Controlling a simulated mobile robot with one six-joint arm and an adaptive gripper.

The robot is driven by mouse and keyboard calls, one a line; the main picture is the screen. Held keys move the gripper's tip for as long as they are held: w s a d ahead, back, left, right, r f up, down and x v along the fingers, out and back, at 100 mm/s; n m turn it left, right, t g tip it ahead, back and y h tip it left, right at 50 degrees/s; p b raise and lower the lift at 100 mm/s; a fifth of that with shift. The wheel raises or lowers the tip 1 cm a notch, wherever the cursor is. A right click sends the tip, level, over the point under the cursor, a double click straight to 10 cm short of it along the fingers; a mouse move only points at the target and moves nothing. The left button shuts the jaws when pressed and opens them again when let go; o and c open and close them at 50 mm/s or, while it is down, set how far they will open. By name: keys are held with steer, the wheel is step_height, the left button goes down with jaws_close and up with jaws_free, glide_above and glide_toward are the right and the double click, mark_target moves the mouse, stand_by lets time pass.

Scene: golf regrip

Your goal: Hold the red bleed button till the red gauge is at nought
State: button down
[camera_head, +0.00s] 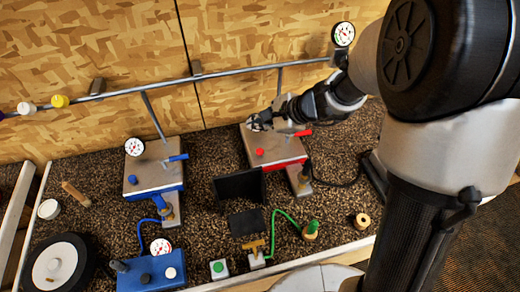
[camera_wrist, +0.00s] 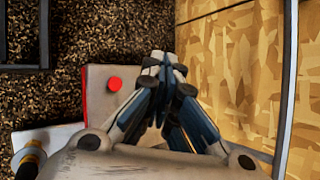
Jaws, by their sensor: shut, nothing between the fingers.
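The red bleed button (camera_head: 259,152) sits on the grey top of the red-sided block (camera_head: 276,146) at the back, right of the middle. In the wrist view the button (camera_wrist: 115,84) shows left of the fingers, with clear space between. My gripper (camera_head: 255,124) is shut and empty, over the far part of this block; I cannot tell its exact height. No gauge on the red-sided block can be made out; my gripper covers the part behind the button. I cannot tell whether the button is pressed.
A blue-sided block (camera_head: 150,181) with a white gauge (camera_head: 135,147) stands left. A rail (camera_head: 150,88) runs along the wooden wall, with another gauge (camera_head: 343,34) at its right end. A red lever (camera_head: 302,133), black panel (camera_head: 240,185) and green hose (camera_head: 283,216) lie nearby.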

steer(key=b, duration=0.6)
glide_above(259, 154)
step_height(259, 154, down, 8)
steer(key=shift+w, duration=0.1)
steer(key=shift+f+b, duration=0.4)
steer(key=shift+b, duration=0.2)
steer(key=shift+f, duration=0.1)
stand_by(0.5)
steer(key=shift+f+b, duration=0.25)
steer(key=shift+b, duration=0.25)
steer(key=shift+f+b, duration=0.55)
steer(key=shift+b, duration=0.05)
stand_by(1.2)
steer(key=shift+r, duration=0.15)
stand_by(1.1)
steer(key=shift+r+p, duration=0.7)
steer(key=shift+r, duration=0.15)
steer(key=shift+r+p, duration=1.95)
steer(key=shift+r, duration=0.5)
